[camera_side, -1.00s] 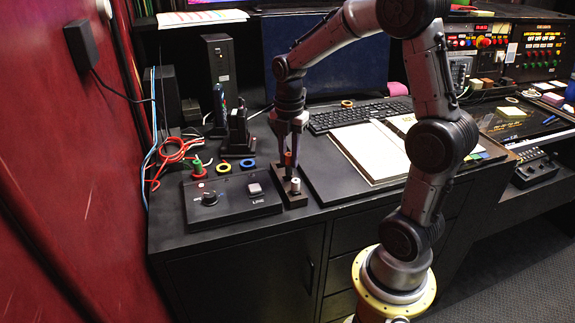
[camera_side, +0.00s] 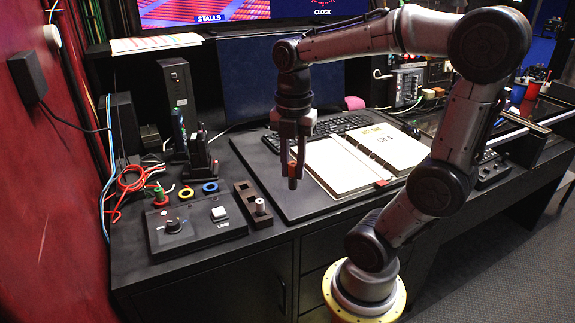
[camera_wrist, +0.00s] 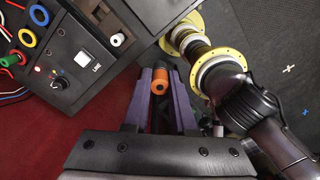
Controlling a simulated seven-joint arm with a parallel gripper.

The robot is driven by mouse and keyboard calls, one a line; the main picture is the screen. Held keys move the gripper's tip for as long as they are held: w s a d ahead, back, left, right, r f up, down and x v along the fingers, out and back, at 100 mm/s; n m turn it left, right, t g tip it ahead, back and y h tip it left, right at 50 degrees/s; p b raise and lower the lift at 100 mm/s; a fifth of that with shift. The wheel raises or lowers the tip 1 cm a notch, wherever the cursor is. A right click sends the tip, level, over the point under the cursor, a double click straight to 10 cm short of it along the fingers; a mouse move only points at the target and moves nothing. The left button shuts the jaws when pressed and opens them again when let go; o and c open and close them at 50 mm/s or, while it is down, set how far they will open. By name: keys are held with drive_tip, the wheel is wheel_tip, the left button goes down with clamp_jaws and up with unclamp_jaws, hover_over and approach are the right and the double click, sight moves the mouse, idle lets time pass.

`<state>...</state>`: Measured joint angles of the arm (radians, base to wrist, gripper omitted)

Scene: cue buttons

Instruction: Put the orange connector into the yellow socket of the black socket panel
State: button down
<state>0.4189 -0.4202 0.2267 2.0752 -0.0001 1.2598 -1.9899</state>
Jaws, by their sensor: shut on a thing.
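My gripper (camera_side: 296,150) is shut on the orange connector (camera_side: 293,176) and holds it upright above the desk, right of the sockets. In the wrist view the orange connector (camera_wrist: 160,82) sits between the purple-grey fingers. The yellow socket (camera_side: 187,193) is a yellow ring at the back of the black socket panel (camera_side: 168,242), between a blue ring (camera_side: 210,187) and a green connector (camera_side: 160,196). The yellow socket also shows at the wrist view's left (camera_wrist: 27,38), well apart from the connector. Its hole looks empty.
A small black holder (camera_side: 245,190) with a white-topped peg (camera_side: 260,206) stands right of the panel. The panel carries a knob (camera_side: 173,226) and white button (camera_side: 219,213). Black upright devices (camera_side: 199,155) stand behind the sockets; red cables (camera_side: 130,182) lie left. An open binder (camera_side: 350,160) lies right.

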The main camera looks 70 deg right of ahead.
drive_tip(key=shift+w+d+r, duration=0.1)
drive_tip(key=shift+w+r, duration=0.1)
drive_tip(key=shift+r, duration=0.05)
drive_tip(key=w+d+r+m, duration=0.1)
drive_tip(key=w+d+r, duration=0.1)
drive_tip(key=w, duration=0.6)
drive_tip(key=w+d+r, duration=0.1)
drive_tip(key=w+r, duration=0.1)
drive_tip(key=w, duration=0.5)
drive_tip(key=w+f, duration=0.3)
drive_tip(key=w, duration=0.6)
drive_tip(key=shift+n, duration=0.5)
drive_tip(key=shift+w+a+f, duration=0.45)
drive_tip(key=shift+w+f, duration=0.35)
drive_tip(key=shift+f, duration=0.8)
drive_tip(key=shift+w+a+f, duration=0.45)
drive_tip(key=shift+w+f, duration=0.3)
drive_tip(key=shift+f, duration=0.8)
drive_tip(key=shift+w+a+f, duration=0.45)
drive_tip(key=shift+w+f, duration=0.35)
drive_tip(key=shift+f, duration=0.8)
drive_tip(key=shift+f, duration=1.65)
